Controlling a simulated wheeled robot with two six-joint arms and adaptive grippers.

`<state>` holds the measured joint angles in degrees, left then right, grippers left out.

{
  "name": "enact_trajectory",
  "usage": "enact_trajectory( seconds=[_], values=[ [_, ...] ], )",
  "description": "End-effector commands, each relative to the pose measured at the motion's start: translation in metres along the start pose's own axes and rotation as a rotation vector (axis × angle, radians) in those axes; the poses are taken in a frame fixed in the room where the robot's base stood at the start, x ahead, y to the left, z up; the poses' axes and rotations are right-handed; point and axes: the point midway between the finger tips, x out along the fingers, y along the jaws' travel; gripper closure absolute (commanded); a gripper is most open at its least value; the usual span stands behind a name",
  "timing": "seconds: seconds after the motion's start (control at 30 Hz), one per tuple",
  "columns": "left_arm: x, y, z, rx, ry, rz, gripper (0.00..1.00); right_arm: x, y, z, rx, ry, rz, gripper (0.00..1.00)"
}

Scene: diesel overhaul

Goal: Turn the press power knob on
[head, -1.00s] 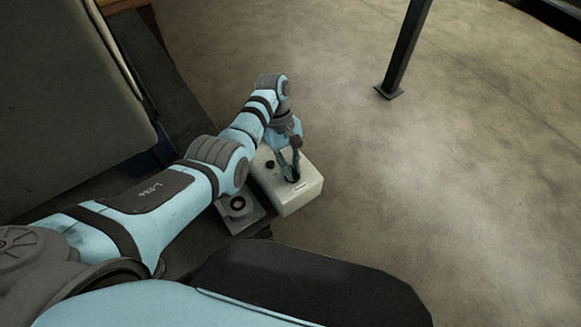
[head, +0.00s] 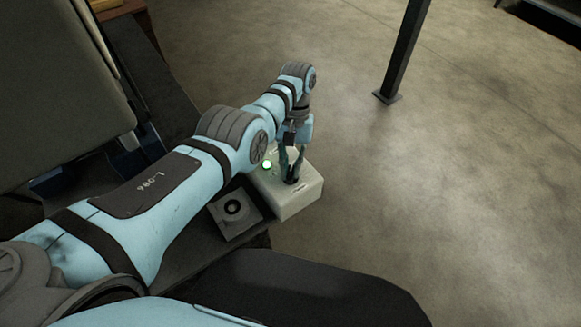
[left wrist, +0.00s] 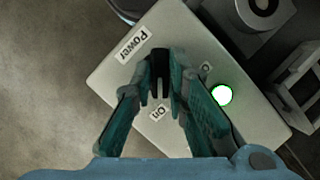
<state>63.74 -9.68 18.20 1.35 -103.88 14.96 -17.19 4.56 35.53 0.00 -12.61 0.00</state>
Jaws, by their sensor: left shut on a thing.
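The press power box (head: 290,207) is a pale box beside the dark bench edge. It also shows in the left wrist view (left wrist: 105,77), with labels reading "Power" and "On" and a second label partly hidden. The black power knob (left wrist: 160,68) is on its top face. My left gripper (head: 291,178) points down at the box and is shut on the knob, a finger on each side. A round lamp (head: 267,165) on the box glows green; it is bright in the left wrist view (left wrist: 222,95). My right gripper is not in view.
A grey block with a round black-ringed button (head: 233,207) sits left of the box. A large grey panel (head: 60,90) stands at the upper left. A dark post (head: 405,50) rises from the open concrete floor on the right.

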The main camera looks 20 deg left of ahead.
Motion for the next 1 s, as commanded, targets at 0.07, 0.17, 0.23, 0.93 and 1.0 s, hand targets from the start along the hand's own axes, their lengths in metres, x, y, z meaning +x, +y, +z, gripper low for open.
enact_trajectory(
  seconds=[0.07,0.17,0.23,0.93,1.0],
  values=[
    [0.0064,0.0007,0.0027,0.011,-0.015,-0.004,1.00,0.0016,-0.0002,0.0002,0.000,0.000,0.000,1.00],
    [0.0061,0.0006,0.0030,0.018,-0.016,-0.006,1.00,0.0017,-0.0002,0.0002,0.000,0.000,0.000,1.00],
    [0.0059,0.0006,0.0031,0.019,-0.016,-0.007,1.00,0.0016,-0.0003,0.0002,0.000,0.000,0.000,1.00],
    [0.0028,0.0003,0.0017,0.016,-0.009,-0.006,0.66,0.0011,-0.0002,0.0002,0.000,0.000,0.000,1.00],
    [0.0024,0.0002,0.0015,0.015,-0.007,-0.006,0.66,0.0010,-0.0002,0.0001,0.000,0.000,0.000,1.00]
  ],
)
